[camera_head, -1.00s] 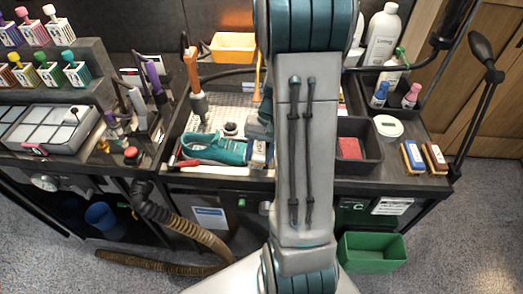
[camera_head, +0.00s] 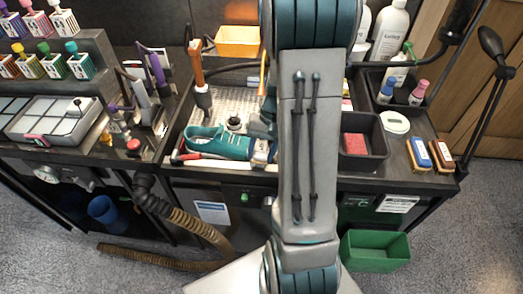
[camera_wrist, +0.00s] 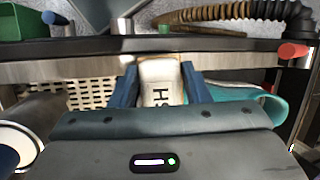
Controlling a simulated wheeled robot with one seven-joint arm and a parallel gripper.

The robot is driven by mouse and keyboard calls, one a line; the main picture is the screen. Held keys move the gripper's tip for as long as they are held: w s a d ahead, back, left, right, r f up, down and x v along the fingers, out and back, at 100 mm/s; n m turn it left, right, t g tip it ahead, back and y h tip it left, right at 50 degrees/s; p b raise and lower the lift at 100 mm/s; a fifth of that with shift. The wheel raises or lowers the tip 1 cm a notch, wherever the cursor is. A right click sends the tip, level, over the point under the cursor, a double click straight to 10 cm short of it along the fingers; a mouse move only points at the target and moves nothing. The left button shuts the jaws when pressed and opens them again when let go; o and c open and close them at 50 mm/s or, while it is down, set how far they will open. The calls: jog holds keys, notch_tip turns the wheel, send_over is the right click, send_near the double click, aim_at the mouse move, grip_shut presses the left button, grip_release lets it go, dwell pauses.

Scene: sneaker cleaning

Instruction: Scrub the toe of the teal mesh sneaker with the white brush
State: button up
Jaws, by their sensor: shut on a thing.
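The teal mesh sneaker (camera_head: 218,142) lies on the light perforated board of the bench, left of my arm in the head view. Its right end is partly hidden by my gripper and arm. In the wrist view part of the teal sneaker (camera_wrist: 265,98) shows right of the fingers. My gripper (camera_wrist: 160,76) is shut on the white brush (camera_wrist: 158,88), which has dark letters on it and sits between the two blue fingers. The brush's bristles are hidden, so I cannot tell whether it touches the sneaker.
A red-ended white tool (camera_head: 190,157) lies along the board's front edge. A dark bin with a red block (camera_head: 354,144) stands right of my arm. Blue (camera_head: 418,154) and brown (camera_head: 440,155) brushes lie at the far right. An orange-handled tool (camera_head: 196,65) stands behind the sneaker.

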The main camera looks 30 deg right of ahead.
aim_at(263, 142)
jog(key=shift+w+a+f+b, duration=0.1)
jog(key=shift+f+b, duration=0.2)
jog(key=shift+f, duration=0.15)
jog(key=shift+w+d+r, duration=0.15)
jog(key=shift+w+d, duration=1.2)
jog(key=shift+w, duration=0.2)
jog(key=shift+w+d, duration=0.55)
jog(key=shift+w, duration=0.2)
jog(key=shift+w+d, duration=0.55)
jog(key=shift+w, duration=0.15)
jog(key=shift+w+d+f, duration=0.1)
jog(key=shift+f, duration=0.25)
jog(key=shift+s+a+f+b, duration=0.1)
jog(key=shift+s+a+b, duration=0.4)
jog(key=shift+s+a, duration=0.95)
jog(key=shift+s+a+f+b, duration=0.1)
jog(key=shift+s+a+b, duration=0.35)
jog(key=shift+s+a, duration=1)
jog(key=shift+s+d, duration=0.15)
jog(key=shift+s, duration=0.05)
jog(key=shift+r, duration=0.1)
